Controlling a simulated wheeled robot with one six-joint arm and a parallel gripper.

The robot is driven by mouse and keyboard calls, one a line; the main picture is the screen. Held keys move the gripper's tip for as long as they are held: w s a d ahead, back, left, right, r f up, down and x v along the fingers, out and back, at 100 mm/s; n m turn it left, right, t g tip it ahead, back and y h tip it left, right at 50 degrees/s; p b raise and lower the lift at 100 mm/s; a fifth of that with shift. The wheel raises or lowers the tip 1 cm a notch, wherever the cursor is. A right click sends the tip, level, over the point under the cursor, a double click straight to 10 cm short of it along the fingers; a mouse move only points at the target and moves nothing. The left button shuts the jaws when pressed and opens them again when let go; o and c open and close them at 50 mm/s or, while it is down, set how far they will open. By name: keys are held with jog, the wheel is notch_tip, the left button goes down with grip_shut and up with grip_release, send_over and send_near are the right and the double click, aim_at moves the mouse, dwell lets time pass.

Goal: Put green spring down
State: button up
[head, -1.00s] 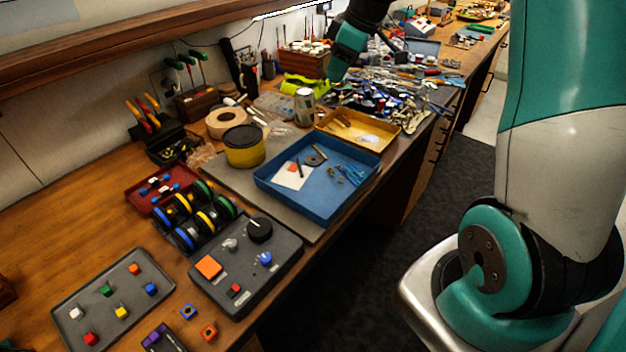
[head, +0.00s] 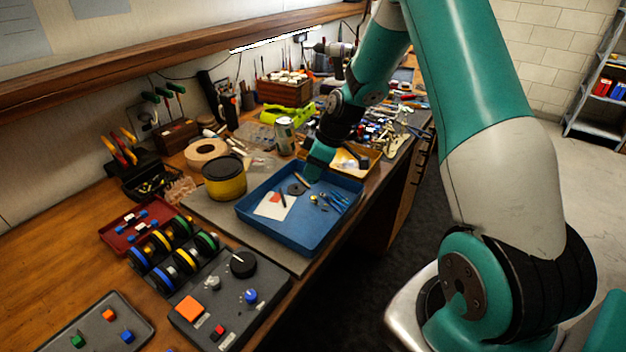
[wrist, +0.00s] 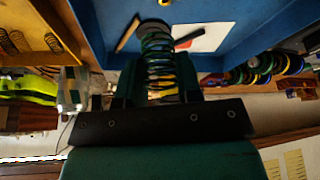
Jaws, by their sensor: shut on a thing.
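My gripper (wrist: 158,82) is shut on the green spring (wrist: 157,62), which shows as dark coils between the fingers in the wrist view. In the head view my gripper (head: 316,172) is over the back left part of the blue tray (head: 318,238), and the arm hides the spring there. The far end of the spring points toward the tray in the wrist view. I cannot tell whether it touches the tray floor.
A yellow tray (head: 362,152), a can (head: 285,135) and a yellow tub (head: 224,180) stand close by. The tray's front right floor is partly clear.

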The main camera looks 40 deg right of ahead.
jog(key=shift+f+p, duration=0.4)
jog(key=shift+f, duration=2.1)
jog(key=shift+f, duration=0.15)
jog(key=o, duration=0.9)
